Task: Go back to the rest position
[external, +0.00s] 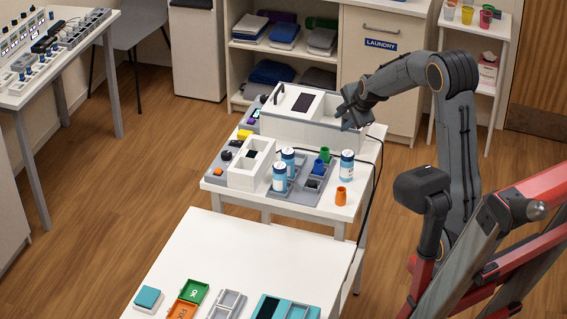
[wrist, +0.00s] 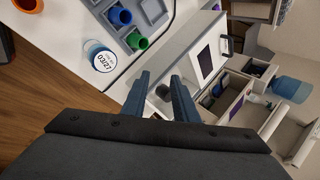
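My gripper (external: 352,115) is at the right end of the white box-shaped machine (external: 300,128) on the small white table, at about the height of its top. In the wrist view my gripper's two dark blue fingers (wrist: 160,90) stand apart with nothing held between them. The machine, with its dark window, shows just beyond the fingers in the wrist view (wrist: 178,50). I cannot tell whether a finger touches it. My arm reaches over from the right side of the external view, bent at the elbow.
A white-capped bottle (external: 347,166), a green cup (external: 325,154), a blue cup (external: 318,167) and an orange cup (external: 341,196) stand near the machine. A dark cable (external: 374,190) hangs at the table's right edge. A larger white table (external: 235,255) with coloured trays is in front.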

